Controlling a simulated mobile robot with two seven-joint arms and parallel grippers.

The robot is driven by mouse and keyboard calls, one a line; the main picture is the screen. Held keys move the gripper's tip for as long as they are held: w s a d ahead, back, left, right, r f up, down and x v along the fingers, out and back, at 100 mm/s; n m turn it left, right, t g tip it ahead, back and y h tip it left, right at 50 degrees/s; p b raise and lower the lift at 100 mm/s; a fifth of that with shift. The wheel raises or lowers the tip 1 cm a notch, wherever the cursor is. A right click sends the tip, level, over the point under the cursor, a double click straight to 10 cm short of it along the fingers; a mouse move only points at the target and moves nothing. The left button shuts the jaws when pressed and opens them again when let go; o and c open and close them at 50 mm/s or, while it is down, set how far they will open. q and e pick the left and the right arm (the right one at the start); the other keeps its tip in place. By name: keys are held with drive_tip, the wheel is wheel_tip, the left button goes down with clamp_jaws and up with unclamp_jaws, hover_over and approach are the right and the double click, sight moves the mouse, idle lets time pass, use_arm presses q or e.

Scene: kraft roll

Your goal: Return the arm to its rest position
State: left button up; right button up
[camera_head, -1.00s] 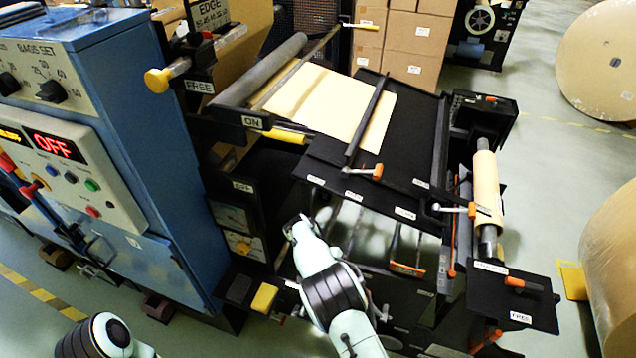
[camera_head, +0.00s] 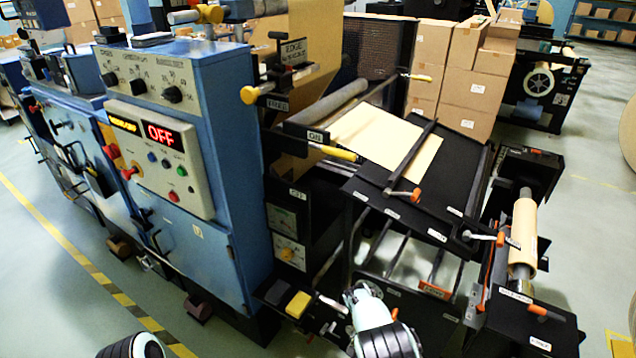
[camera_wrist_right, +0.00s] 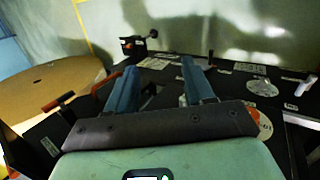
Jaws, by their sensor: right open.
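My right gripper (camera_wrist_right: 158,78) shows in the right wrist view with its two blue-grey fingers spread apart and nothing between them. Beyond the fingers is a dark machine surface with white labels and round discs. In the head view my right arm (camera_head: 372,318) comes up from the bottom edge, in front of the lower part of the machine; its fingers cannot be made out there. Only a rounded piece of my left arm (camera_head: 135,347) shows at the bottom left; its gripper is out of view.
The blue machine cabinet (camera_head: 215,130) has a red OFF display (camera_head: 160,133). Right of it are a black sloped table (camera_head: 455,170) with a cream sheet (camera_head: 375,135), and a small kraft roll (camera_head: 523,235) on a shaft. Cardboard boxes (camera_head: 470,90) stand behind.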

drive_tip(key=s+f+n+y, duration=0.1)
drive_tip(key=s+f+y, duration=0.4)
drive_tip(key=s+f, duration=0.85)
use_arm(q)
drive_tip(key=shift+w, duration=0.5)
use_arm(e)
drive_tip(key=s+a+t+y, duration=0.1)
drive_tip(key=s+a, duration=0.2)
drive_tip(key=s, duration=0.3)
drive_tip(key=s+a+r+t+y, duration=0.1)
drive_tip(key=s+a+t+y, duration=0.1)
drive_tip(key=s, duration=0.5)
drive_tip(key=shift+s+a+r+n+y, duration=0.25)
drive_tip(key=shift+a+n+y, duration=0.05)
drive_tip(key=shift+a, duration=0.2)
